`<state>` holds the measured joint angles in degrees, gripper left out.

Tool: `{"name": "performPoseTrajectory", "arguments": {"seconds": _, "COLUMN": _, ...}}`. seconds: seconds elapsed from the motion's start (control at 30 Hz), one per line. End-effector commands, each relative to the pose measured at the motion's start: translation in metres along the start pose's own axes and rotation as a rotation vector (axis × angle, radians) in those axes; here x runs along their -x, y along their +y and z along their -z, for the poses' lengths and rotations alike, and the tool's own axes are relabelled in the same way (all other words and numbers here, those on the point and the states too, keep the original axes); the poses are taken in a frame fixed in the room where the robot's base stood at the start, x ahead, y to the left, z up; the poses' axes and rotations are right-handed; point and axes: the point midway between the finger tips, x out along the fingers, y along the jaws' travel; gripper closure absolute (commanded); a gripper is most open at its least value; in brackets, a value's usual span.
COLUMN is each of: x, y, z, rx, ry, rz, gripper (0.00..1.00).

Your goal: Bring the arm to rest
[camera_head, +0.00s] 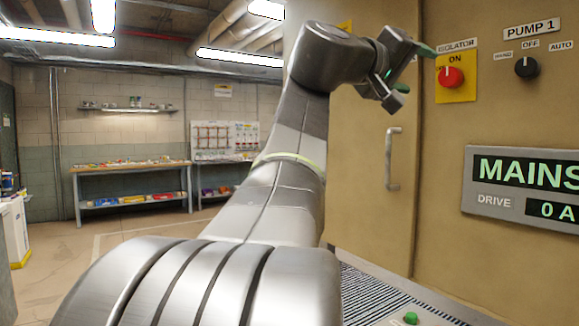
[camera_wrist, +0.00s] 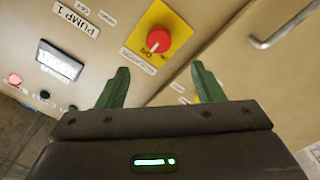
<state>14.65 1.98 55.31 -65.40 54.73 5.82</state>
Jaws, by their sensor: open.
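My gripper (camera_head: 414,68) is raised at the upper middle of the head view, at the end of my bent silver arm. Its green fingers are spread, with nothing between them. The open fingers also show in the wrist view (camera_wrist: 157,88). The red isolator knob (camera_head: 451,77) on its yellow plate (camera_head: 456,95) is on the cabinet, to the right of the gripper. In the wrist view the knob (camera_wrist: 158,40) lies beyond the fingers and appears apart from them. The label above it reads ON in the head view.
The tan cabinet (camera_head: 440,150) with a door handle (camera_head: 391,158) stands close on the right. A black PUMP 1 selector (camera_head: 526,67) and a MAINS display (camera_head: 525,187) are on it. A green button (camera_head: 411,318) is below. A workbench (camera_head: 130,169) stands far left, with clear floor before it.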

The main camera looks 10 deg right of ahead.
Motion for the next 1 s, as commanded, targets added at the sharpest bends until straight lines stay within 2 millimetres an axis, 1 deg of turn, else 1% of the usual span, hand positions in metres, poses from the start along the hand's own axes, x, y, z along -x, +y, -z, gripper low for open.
{"name": "performPoseTrajectory", "arguments": {"seconds": 0.4, "x": -0.080, "y": 0.002, "z": 0.001, "rx": 0.001, "ry": -0.003, "rz": -0.003, "gripper": 0.39}}
{"name": "performPoseTrajectory", "arguments": {"seconds": 0.6, "x": -0.110, "y": 0.002, "z": 0.001, "rx": 0.002, "ry": -0.001, "rz": -0.003, "gripper": 0.39}}
{"name": "performPoseTrajectory", "arguments": {"seconds": 0.8, "x": -0.125, "y": 0.002, "z": 0.001, "rx": 0.000, "ry": 0.001, "rz": -0.002, "gripper": 0.39}}
{"name": "performPoseTrajectory", "arguments": {"seconds": 1.0, "x": -0.125, "y": 0.002, "z": 0.001, "rx": 0.008, "ry": 0.002, "rz": -0.002, "gripper": 0.39}}
